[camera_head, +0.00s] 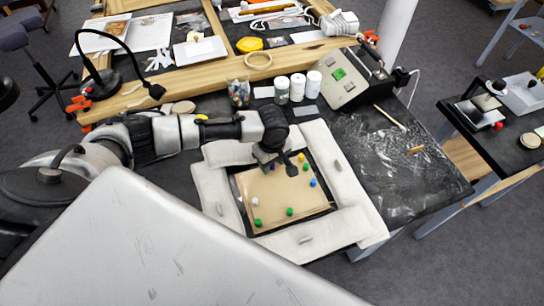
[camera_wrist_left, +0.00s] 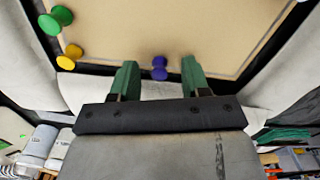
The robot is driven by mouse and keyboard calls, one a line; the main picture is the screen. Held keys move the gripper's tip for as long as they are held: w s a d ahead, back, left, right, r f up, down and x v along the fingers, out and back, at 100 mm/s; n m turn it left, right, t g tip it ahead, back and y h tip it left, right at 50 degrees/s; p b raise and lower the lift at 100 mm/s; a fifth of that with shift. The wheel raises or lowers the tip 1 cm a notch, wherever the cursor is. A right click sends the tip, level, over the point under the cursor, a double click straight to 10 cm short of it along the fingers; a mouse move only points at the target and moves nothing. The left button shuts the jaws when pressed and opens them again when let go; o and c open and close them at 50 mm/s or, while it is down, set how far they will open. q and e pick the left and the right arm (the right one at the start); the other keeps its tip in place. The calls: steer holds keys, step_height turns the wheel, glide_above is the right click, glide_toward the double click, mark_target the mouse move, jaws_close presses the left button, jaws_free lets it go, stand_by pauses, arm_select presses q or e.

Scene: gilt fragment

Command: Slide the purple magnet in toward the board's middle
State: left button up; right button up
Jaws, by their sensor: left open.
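The tan board (camera_head: 275,193) has a dark frame and lies on the table inside pale padded strips. My left gripper (camera_head: 280,163) is over its far edge, fingers pointing down toward it. In the left wrist view, the purple magnet (camera_wrist_left: 159,68) sits near the board's edge between the green fingers of the open left gripper (camera_wrist_left: 160,72). Gaps show on both sides of it. The gripper hides most of this magnet in the head view. My right gripper is not in view.
A green magnet (camera_wrist_left: 49,24) and a yellow magnet (camera_wrist_left: 70,56) are left of the fingers in the wrist view. A blue magnet (camera_head: 313,183) and green magnet (camera_head: 290,211) are elsewhere on the board. The board's middle is clear. White-capped bottles (camera_head: 297,87) stand behind.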

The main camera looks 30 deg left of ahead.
arm_select(q)
jaws_close()
stand_by(0.4)
